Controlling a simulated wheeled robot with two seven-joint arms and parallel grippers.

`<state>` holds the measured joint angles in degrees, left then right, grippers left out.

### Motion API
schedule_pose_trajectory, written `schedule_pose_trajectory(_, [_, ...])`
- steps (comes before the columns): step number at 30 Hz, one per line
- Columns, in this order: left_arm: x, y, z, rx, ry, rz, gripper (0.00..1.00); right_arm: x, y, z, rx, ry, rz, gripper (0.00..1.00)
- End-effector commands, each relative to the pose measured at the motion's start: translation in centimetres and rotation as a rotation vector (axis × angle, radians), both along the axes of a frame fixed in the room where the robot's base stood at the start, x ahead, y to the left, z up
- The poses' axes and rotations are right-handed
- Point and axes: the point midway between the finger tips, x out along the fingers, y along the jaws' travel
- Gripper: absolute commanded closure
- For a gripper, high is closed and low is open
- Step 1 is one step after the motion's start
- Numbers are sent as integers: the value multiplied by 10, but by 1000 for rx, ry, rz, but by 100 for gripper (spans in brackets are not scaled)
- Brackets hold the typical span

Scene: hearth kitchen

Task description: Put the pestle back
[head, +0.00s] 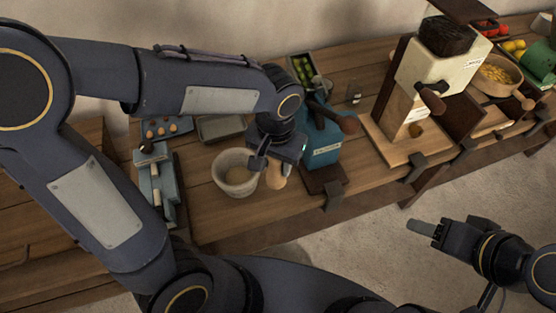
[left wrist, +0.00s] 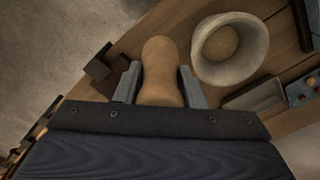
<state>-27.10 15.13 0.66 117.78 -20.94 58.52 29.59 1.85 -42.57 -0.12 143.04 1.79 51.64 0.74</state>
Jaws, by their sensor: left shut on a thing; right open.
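The wooden pestle (head: 276,178) is held in my left gripper (head: 270,160), just right of the mortar in the head view. In the left wrist view the pestle (left wrist: 160,70) stands between the two grey fingers (left wrist: 160,85), which are shut on it. The pale stone mortar (head: 236,176) stands upright on the wooden bench. It also shows in the left wrist view (left wrist: 258,45), with a tan round patch inside. The pestle is outside the mortar; whether it touches the bench I cannot tell. My right gripper (head: 432,230) is open and empty, over the floor at right.
A teal grinder (head: 321,145) stands close right of my left gripper. A tall cream-and-wood mill (head: 425,85) stands further right. Left of the mortar are a grey-blue metal device (head: 160,185), a blue tray (head: 160,131) and a grey tin (head: 220,127). Bare bench lies in front of the mortar.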

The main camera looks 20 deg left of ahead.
Motion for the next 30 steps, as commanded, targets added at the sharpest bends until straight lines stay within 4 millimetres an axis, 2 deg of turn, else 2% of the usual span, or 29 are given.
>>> schedule_pose_trajectory(1, [12,4,-5,3,5,5,100,0,0,4,0,0,0,44])
schedule_pose_trajectory(6, [36,8,-39,2,4,1,100,0,0,5,0,0,0,44])
schedule_pose_trajectory(10, [48,10,-52,1,2,1,100,0,0,6,0,0,0,44])
schedule_pose_trajectory(14, [54,12,-60,0,1,1,100,0,0,7,0,0,0,44])
schedule_pose_trajectory(21, [56,12,-91,0,1,0,100,0,0,7,0,0,0,44])
schedule_pose_trajectory(30, [56,12,-94,0,-1,0,100,0,0,6,0,0,0,44])
